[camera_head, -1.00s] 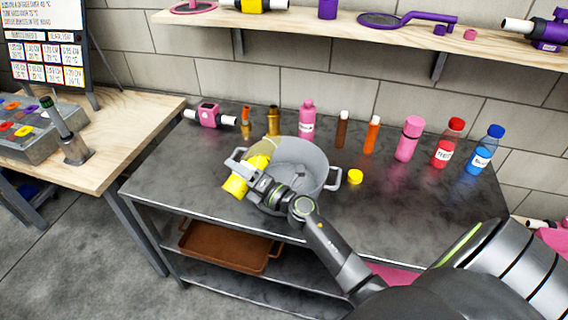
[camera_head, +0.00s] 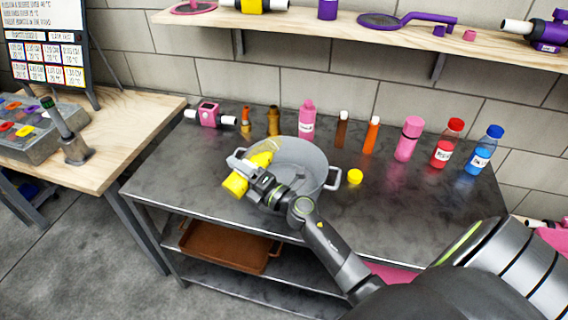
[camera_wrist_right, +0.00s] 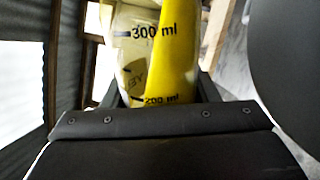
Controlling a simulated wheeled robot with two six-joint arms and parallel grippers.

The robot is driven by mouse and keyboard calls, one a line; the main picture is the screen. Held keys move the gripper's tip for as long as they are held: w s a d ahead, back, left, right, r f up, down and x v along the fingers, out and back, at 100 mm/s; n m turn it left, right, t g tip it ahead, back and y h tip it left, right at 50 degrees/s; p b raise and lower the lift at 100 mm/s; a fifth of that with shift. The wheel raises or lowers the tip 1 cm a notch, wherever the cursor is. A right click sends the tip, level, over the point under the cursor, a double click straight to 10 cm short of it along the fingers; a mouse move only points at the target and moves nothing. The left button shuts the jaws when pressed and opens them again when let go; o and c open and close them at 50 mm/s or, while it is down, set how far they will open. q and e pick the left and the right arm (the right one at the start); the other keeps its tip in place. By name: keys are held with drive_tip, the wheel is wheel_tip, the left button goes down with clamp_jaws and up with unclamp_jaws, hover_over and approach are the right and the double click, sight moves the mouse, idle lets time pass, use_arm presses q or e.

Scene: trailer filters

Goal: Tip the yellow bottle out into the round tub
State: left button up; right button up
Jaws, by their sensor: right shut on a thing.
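The round tub (camera_head: 312,172) is a grey metal pot with side handles, standing on the dark table. My right gripper (camera_head: 250,170) is shut on the yellow bottle (camera_head: 237,184) at the tub's left rim. In the right wrist view the bottle (camera_wrist_right: 178,45) fills the jaws, part clear with volume marks, part bright yellow. A yellow cap (camera_head: 355,176) lies on the table right of the tub. My left gripper is not in view.
Several bottles stand behind and right of the tub, including an orange one (camera_head: 371,136), a pink one (camera_head: 408,140), a red one (camera_head: 447,145) and a blue one (camera_head: 484,152). A pink device (camera_head: 209,114) lies back left. The table's front right is clear.

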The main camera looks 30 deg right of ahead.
drive_tip(key=shift+w+d+r+m+p, duration=0.15)
drive_tip(key=shift+d+r+m+p, duration=0.15)
drive_tip(key=shift+d+m, duration=0.35)
drive_tip(key=shift+w+d+r+m+h+p, duration=0.15)
drive_tip(key=shift+m+h+p, duration=0.1)
drive_tip(key=shift+m+p, duration=0.65)
drive_tip(key=shift+s+a+r+m+h+p, duration=0.2)
drive_tip(key=shift+m+p, duration=0.3)
drive_tip(key=shift+m, duration=0.75)
idle(3.3)
drive_tip(key=shift+w+d+f+m+h, duration=0.25)
drive_tip(key=shift+d+f+m, duration=0.35)
drive_tip(key=shift+m, duration=0.3)
idle(0.4)
drive_tip(key=shift+r+m+t, duration=0.15)
drive_tip(key=shift+m+t, duration=0.15)
drive_tip(key=shift+d+r+p, duration=0.1)
drive_tip(key=shift+r+p, duration=0.05)
drive_tip(key=shift+p, duration=0.25)
